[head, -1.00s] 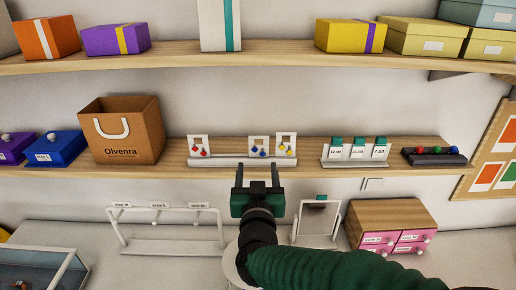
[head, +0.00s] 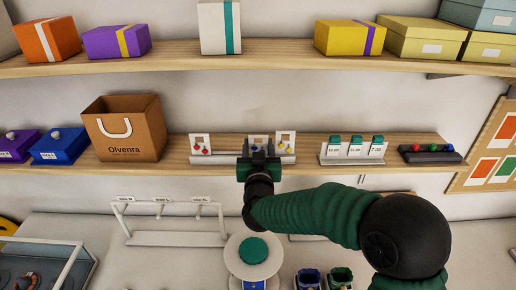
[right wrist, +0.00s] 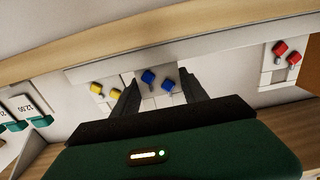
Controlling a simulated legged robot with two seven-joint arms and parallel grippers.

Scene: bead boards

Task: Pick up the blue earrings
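The blue earrings (right wrist: 148,77) hang on a small white card (head: 258,138) on the display stand of the middle shelf. In the head view my right gripper (head: 258,149) is in front of this card and mostly hides the earrings. In the right wrist view its two dark fingers are apart, one on each side of the blue pair, with nothing seen clamped between them. I cannot tell how deep the fingers reach around the card. My left gripper is not in view.
Yellow earrings (right wrist: 117,91) on a card are close beside one finger. Red earrings (head: 200,149) are farther left on the stand. Price cards (head: 355,149) stand to the right, a paper bag (head: 124,130) to the left. An upper shelf (head: 285,48) runs above.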

